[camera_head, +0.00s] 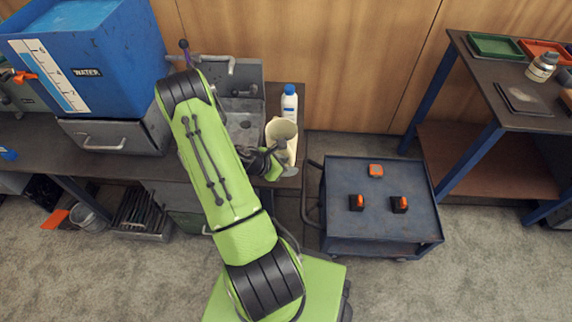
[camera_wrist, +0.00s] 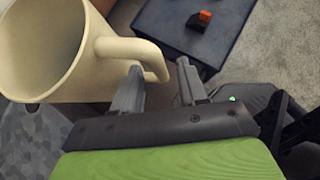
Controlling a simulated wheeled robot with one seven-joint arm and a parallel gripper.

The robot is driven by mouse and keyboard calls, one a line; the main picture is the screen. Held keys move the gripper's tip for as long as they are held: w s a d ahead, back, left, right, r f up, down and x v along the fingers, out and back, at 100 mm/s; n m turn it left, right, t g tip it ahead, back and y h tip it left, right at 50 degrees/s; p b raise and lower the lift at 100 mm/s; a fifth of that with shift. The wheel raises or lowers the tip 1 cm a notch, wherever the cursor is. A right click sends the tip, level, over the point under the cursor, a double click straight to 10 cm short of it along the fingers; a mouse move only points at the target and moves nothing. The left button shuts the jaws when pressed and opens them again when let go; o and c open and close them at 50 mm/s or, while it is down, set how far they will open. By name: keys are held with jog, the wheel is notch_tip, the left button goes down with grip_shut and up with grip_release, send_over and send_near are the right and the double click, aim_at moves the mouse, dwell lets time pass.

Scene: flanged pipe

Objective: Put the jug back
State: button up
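The cream jug (camera_head: 282,131) stands upright at the right end of the counter, beside the sink. In the wrist view the jug (camera_wrist: 45,45) fills the upper left, with its open mouth showing and its handle (camera_wrist: 150,55) pointing toward my gripper. My gripper (camera_wrist: 160,68) is open. Its left finger is at the handle's loop and its right finger is apart, on the outer side, so the handle's outer bar shows between the fingertips. I cannot tell whether either finger touches it. In the head view my gripper (camera_head: 279,160) is partly hidden at the jug's near side.
A white bottle with a blue cap (camera_head: 289,103) stands just behind the jug. The sink (camera_head: 243,128) is to the left, partly behind my arm. A blue cart (camera_head: 377,228) with several orange-and-black items stands right of the counter. A blue water tank (camera_head: 88,55) is at far left.

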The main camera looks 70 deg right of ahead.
jog(key=p+v, duration=0.3)
jog(key=v, duration=0.9)
jog(key=shift+r, duration=0.25)
jog(key=w+a+r+m+t+y, duration=0.2)
jog(key=w+a+r+m+t, duration=0.25)
jog(key=a+r, duration=0.35)
jog(key=w+a+r+m+t+y, duration=0.1)
jog(key=w+a+r+m+t, duration=0.2)
jog(key=w+a+r, duration=0.4)
jog(key=s+a+r+m+t+y, duration=0.1)
jog(key=s+a+r, duration=0.3)
jog(key=a, duration=0.4)
jog(key=s+a+r+m+t+y, duration=0.1)
jog(key=s+a+r+t+y, duration=0.2)
jog(key=a+r, duration=0.4)
jog(key=shift+s+a, duration=0.45)
jog(key=shift+s, duration=0.25)
jog(key=shift+m, duration=0.25)
jog(key=shift+r+p, duration=2.4)
jog(key=shift+p, duration=0.1)
